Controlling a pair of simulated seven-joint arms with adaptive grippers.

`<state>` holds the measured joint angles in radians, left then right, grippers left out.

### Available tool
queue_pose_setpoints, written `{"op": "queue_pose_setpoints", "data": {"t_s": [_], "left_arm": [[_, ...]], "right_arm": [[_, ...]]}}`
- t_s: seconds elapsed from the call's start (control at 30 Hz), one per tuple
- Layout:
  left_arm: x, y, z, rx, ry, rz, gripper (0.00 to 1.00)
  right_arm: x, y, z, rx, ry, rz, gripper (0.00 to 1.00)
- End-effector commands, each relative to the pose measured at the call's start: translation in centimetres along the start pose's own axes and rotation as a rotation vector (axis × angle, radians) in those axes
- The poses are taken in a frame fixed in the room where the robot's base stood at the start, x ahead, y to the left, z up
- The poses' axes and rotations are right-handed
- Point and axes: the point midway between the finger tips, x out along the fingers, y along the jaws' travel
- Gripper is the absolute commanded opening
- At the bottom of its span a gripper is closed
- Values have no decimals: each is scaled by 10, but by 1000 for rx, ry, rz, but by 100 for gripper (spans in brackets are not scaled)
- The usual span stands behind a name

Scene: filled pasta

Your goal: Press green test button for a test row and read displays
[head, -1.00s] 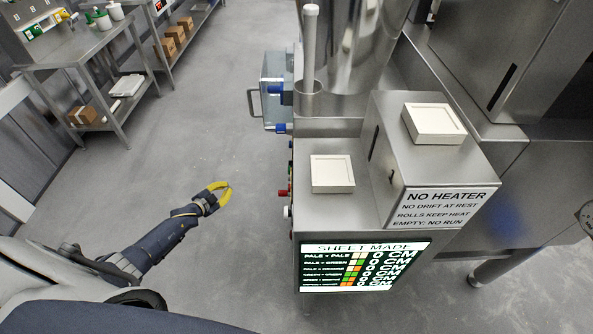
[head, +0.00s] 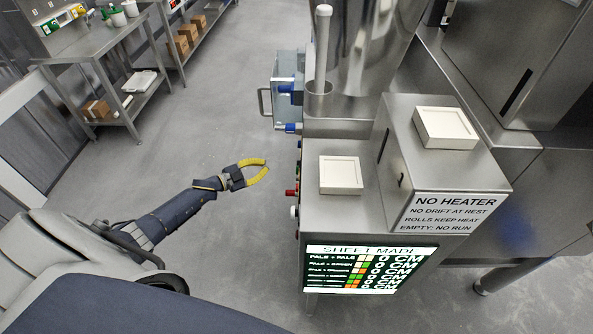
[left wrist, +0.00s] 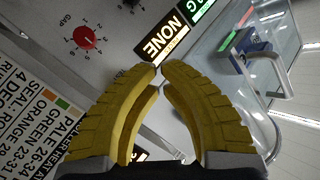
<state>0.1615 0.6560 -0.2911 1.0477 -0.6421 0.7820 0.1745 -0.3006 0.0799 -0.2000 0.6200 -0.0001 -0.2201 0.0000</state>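My left gripper (head: 267,166), with yellow curved fingers, is left of the steel machine (head: 335,212), apart from its side panel. In the left wrist view its fingertips (left wrist: 160,64) meet, with nothing between them. That view shows a red knob (left wrist: 84,39) on a "GAP" dial, a lit display reading "NONE" (left wrist: 163,40) and part of a green-lit display (left wrist: 203,8). The "SHEET MADE" display (head: 368,270) on the machine's front shows rows of coloured squares with 0 CM readings. I cannot clearly make out the green test button. My right gripper is not in view.
A clear box with a handle (head: 264,102) juts from the machine's left side. Two pale square blocks (head: 340,175) (head: 446,128) sit on top. A "NO HEATER" sign (head: 455,212) is on the front. A steel table (head: 85,45) stands back left. The floor between is clear.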

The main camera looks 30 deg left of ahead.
Motion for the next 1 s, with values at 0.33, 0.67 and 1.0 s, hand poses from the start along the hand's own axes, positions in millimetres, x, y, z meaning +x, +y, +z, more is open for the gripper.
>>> {"op": "queue_pose_setpoints", "data": {"t_s": [0.33, 0.67, 1.0], "left_arm": [[6, 3, -3, 0, 1, 0, 0], [34, 19, -18, -1, 1, 0, 0], [60, 32, -32, 0, 0, 0, 0]], "right_arm": [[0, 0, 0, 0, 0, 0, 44], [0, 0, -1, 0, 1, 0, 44], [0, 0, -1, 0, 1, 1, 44]]}}
